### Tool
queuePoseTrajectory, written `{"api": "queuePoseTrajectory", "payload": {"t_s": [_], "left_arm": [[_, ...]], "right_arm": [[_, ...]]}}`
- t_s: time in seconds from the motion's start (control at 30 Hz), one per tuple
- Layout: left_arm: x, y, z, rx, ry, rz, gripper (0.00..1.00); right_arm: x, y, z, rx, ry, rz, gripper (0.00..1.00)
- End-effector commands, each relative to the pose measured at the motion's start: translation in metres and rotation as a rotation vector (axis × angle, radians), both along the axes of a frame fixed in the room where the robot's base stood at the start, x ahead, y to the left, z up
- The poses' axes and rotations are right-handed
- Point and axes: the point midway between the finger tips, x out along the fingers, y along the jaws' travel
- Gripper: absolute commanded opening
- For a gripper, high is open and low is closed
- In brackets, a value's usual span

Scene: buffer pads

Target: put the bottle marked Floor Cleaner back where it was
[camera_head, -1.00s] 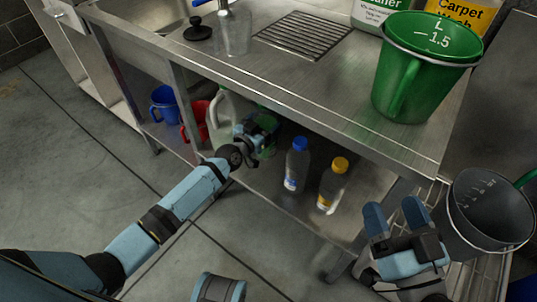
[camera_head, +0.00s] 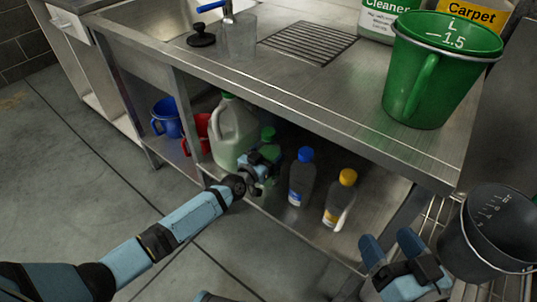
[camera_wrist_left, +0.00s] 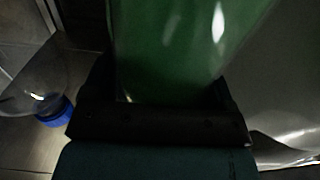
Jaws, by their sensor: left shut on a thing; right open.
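My left gripper (camera_head: 264,162) is shut on a green bottle (camera_head: 268,135) with a green cap, on or just above the lower shelf (camera_head: 330,240) under the counter. In the left wrist view the green bottle (camera_wrist_left: 185,45) fills the middle, between the fingers. Its label is not visible, so I cannot read its name. It is beside the large milky jug (camera_head: 233,130) and left of a blue-capped bottle (camera_head: 301,178). My right gripper (camera_head: 389,241) is open and empty, in front of the shelf's right end.
A yellow-capped bottle (camera_head: 341,198) stands right of the blue-capped one. Red (camera_head: 202,128) and blue (camera_head: 167,116) jugs are at left. A green bucket (camera_head: 430,85), a Cleaner container (camera_head: 388,20) and a Carpet container (camera_head: 470,14) are on the counter. A dark bucket (camera_head: 490,235) is at right.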

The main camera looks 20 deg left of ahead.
Motion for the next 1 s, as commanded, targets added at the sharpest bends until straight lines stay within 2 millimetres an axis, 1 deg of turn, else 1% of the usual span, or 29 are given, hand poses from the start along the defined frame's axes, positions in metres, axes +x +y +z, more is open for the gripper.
{"api": "queuePoseTrajectory", "payload": {"t_s": [0.03, 0.07, 0.1, 0.13, 0.17, 0.37, 0.47, 0.57, 0.8, 0.9, 1.0], "left_arm": [[0.001, 0.000, -0.001, 0.000, -0.003, 0.001, 0.24], [0.000, 0.000, -0.003, 0.001, 0.000, 0.000, 0.81], [0.000, 0.000, -0.002, 0.001, 0.000, 0.000, 0.90], [0.000, 0.000, -0.002, 0.000, 0.001, 0.000, 0.97], [0.000, 0.000, -0.002, 0.000, 0.001, 0.000, 1.00], [0.000, 0.000, -0.002, 0.000, 0.001, 0.000, 1.00], [-0.002, 0.001, 0.002, -0.001, 0.001, 0.000, 1.00], [-0.015, 0.005, 0.001, 0.001, 0.004, 0.000, 1.00], [-0.063, 0.023, 0.003, 0.002, 0.003, -0.001, 1.00], [-0.082, 0.030, 0.003, 0.001, 0.004, 0.000, 1.00], [-0.097, 0.035, 0.002, 0.001, 0.003, 0.000, 1.00]], "right_arm": [[0.000, 0.000, -0.003, -0.002, 0.003, 0.002, 0.74], [0.000, 0.000, -0.003, -0.004, 0.004, 0.002, 0.74], [0.000, 0.000, -0.002, -0.004, 0.004, 0.002, 0.74], [0.000, 0.000, -0.002, -0.004, 0.004, 0.002, 0.74], [0.000, 0.000, -0.002, -0.003, 0.004, 0.002, 0.74], [0.000, 0.000, -0.002, -0.005, 0.004, 0.002, 0.74], [0.000, 0.000, 0.003, -0.003, -0.001, -0.001, 0.74], [0.001, -0.001, 0.011, 0.007, -0.019, -0.006, 0.74], [0.000, -0.002, 0.037, 0.053, -0.091, -0.034, 0.74], [0.000, -0.003, 0.045, 0.067, -0.115, -0.042, 0.74], [0.000, -0.004, 0.050, 0.076, -0.133, -0.049, 0.74]]}}
